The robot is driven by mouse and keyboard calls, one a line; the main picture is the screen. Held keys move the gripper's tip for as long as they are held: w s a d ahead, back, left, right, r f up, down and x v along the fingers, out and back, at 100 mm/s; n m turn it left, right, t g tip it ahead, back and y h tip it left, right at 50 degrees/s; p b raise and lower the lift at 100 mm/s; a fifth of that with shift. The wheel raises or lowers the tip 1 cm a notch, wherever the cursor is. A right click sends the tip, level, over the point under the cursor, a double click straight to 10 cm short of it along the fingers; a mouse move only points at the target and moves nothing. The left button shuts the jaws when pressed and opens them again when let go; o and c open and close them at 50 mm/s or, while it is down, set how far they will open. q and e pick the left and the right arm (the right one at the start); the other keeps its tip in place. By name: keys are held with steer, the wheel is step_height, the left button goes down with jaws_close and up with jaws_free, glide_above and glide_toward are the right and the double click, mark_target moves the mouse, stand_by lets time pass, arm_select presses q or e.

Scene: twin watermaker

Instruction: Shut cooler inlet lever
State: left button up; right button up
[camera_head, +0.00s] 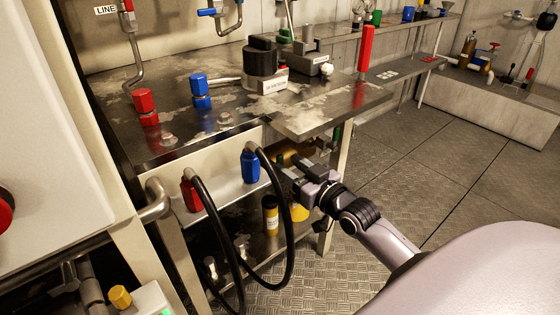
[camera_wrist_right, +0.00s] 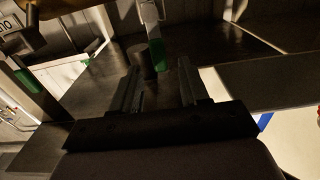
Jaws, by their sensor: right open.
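My right gripper (camera_head: 297,172) is under the front edge of the metal bench, beside a brass-coloured body (camera_head: 295,152). In the right wrist view its two fingers (camera_wrist_right: 160,80) are apart with nothing gripped. A pale lever with a green end (camera_wrist_right: 158,52) hangs just past the fingertips, in line with the gap between them. I cannot tell if it touches them. Another green-ended part (camera_wrist_right: 28,80) is at the left of that view. Neither shows a readable label, so I cannot tell which is the cooler inlet lever. My left gripper is not in view.
The bench top (camera_head: 300,122) overhangs the gripper. Two black hoses hang from a red fitting (camera_head: 191,194) and a blue fitting (camera_head: 250,166) left of it. A yellow-black bottle (camera_head: 270,213) stands below. The floor (camera_head: 420,170) at right is clear.

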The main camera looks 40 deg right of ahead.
mark_target(281, 161)
steer(key=shift+w+a+b, duration=0.2)
steer(key=shift+w+b, duration=0.25)
steer(key=shift+w, duration=1.7)
jaws_close()
